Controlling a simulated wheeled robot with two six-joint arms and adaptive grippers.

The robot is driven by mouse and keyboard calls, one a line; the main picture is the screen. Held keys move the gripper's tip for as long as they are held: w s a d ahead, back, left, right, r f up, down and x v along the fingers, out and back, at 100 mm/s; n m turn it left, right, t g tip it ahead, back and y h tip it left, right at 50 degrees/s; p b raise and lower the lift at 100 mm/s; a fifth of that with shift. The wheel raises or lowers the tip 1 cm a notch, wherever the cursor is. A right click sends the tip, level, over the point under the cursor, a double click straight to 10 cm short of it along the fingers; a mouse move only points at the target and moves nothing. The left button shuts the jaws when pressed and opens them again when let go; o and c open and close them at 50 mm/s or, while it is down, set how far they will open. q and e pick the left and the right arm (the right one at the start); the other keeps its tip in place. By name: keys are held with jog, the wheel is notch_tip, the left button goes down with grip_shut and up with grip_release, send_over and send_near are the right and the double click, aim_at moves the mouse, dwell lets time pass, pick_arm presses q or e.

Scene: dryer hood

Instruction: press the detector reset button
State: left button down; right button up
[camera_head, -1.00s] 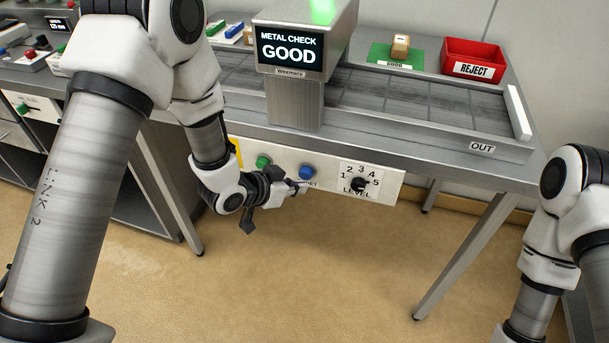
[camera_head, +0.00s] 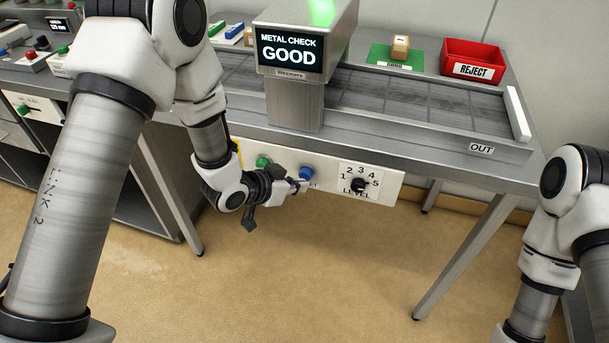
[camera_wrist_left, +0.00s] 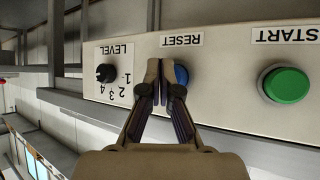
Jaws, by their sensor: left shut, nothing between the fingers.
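The blue reset button (camera_head: 306,172) is on the white control panel under the metal detector's conveyor table. In the left wrist view the reset button (camera_wrist_left: 181,75) shows under an upside-down "RESET" label, partly hidden by a finger. My left gripper (camera_head: 300,185) is shut and empty, with its fingertips in front of the panel close to the button. In the left wrist view the left gripper (camera_wrist_left: 164,75) overlaps the button's side; I cannot tell whether they touch. My right gripper is out of view; only part of that arm shows at the right edge.
A green start button (camera_head: 262,161) and a level dial (camera_head: 359,185) flank the reset button. The detector screen (camera_head: 290,50) reads "METAL CHECK GOOD". A red reject bin (camera_head: 473,58) and a green mat (camera_head: 378,54) with a small block (camera_head: 400,46) stand behind the conveyor.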

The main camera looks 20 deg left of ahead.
pick_arm(q)
jog(key=shift+w, duration=0.9)
dwell(0.8)
dwell(0.4)
jog(key=shift+s, duration=1.2)
jog(key=s, duration=0.5)
dwell(0.4)
